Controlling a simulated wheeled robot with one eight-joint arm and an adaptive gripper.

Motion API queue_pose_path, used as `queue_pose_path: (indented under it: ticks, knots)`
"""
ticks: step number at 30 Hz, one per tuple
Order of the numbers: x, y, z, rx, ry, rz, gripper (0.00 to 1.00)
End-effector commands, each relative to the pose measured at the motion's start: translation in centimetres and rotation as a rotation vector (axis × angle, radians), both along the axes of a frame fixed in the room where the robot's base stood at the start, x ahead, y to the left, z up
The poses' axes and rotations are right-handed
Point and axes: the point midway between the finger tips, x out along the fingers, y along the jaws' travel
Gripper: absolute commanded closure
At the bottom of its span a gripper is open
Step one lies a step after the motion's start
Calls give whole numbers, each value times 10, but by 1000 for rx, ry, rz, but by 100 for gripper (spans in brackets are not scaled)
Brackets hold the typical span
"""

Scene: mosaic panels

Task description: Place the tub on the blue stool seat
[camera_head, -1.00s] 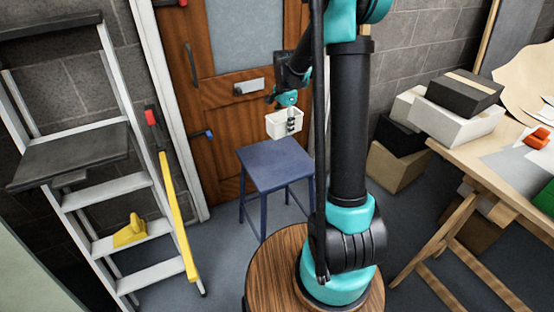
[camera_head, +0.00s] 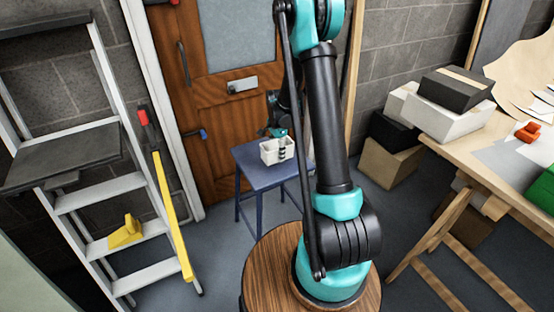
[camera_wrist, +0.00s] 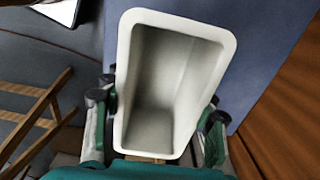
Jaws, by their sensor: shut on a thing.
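The tub (camera_head: 270,154) is a small white open-topped box. In the head view it is upright at the blue stool seat (camera_head: 246,174), over its back right part; whether it touches the seat cannot be told. My gripper (camera_head: 281,146) is shut on the tub. In the wrist view the tub (camera_wrist: 170,80) is empty, with my gripper's fingers (camera_wrist: 158,125) on either side of it. The blue seat (camera_wrist: 265,40) shows behind and below the tub there. The far side of the tub's base is hidden.
A wooden door (camera_head: 213,105) stands behind the stool. A stepladder (camera_head: 100,195) and a yellow level (camera_head: 172,215) are at the left. A workbench (camera_head: 480,155) and stacked boxes (camera_head: 393,160) are at the right. The seat's left and front parts are clear.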

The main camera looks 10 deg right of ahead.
Motion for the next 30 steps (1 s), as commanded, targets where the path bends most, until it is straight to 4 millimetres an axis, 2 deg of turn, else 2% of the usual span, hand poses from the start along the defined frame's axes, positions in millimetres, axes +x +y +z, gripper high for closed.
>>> queue_pose_path:
  ticks: [5,13,24,25,30]
  knots:
    - [0,0,-9,0,0,0,75]
    - [0,0,-40,0,0,0,75]
    - [0,0,-44,0,0,0,75]
    - [0,0,-44,0,0,0,41]
    - [0,0,-43,0,0,0,23]
